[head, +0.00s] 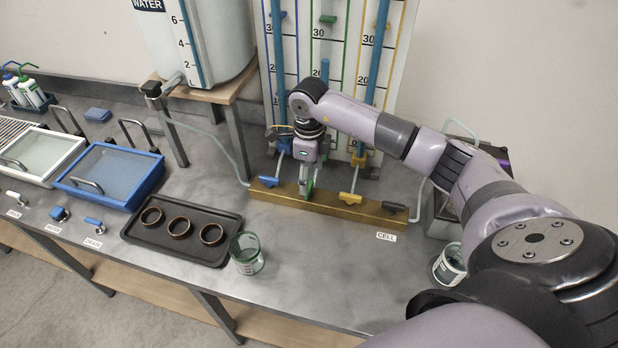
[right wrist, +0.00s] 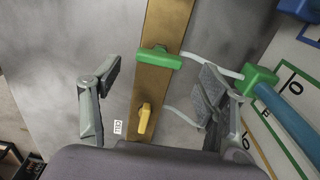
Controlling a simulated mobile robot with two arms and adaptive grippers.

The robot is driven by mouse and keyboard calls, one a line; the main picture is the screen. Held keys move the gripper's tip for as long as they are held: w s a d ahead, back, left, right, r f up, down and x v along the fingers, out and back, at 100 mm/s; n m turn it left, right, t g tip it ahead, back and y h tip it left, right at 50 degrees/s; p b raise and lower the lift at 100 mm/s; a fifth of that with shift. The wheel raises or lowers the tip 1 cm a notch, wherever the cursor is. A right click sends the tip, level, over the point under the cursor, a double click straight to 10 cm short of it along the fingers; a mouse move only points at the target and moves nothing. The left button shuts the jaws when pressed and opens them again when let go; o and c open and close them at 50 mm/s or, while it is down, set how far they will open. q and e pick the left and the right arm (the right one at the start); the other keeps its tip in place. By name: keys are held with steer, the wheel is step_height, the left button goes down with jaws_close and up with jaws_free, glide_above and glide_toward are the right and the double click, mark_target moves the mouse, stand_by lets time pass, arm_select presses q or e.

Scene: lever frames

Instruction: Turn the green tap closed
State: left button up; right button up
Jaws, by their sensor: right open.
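The green tap (right wrist: 159,58) sits on a brass-coloured bar (right wrist: 165,20), its handle lying across the bar's length. My right gripper (right wrist: 160,76) is open, pointing down, with one finger on each side of the bar. In the right wrist view the handle shows between the fingers, with a gap at both ends. In the head view my right gripper (head: 307,190) is over the middle of the bar and mostly hides the green tap. The yellow tap (right wrist: 145,118) beside it has its handle along the bar. My left gripper is not in view.
A blue tap (head: 269,181) and a black tap (head: 394,206) are on the same bar. A gauge board with coloured tubes (head: 325,70) stands behind. A black tray (head: 160,240) with rings and a glass beaker (head: 246,253) are in front left. The bench front centre is clear.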

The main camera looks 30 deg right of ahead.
mark_target(309, 183)
steer(key=shift+f+p, duration=0.3)
steer(key=shift+f, duration=1.5)
steer(key=shift+c, duration=0.5)
steer(key=c, duration=1.1)
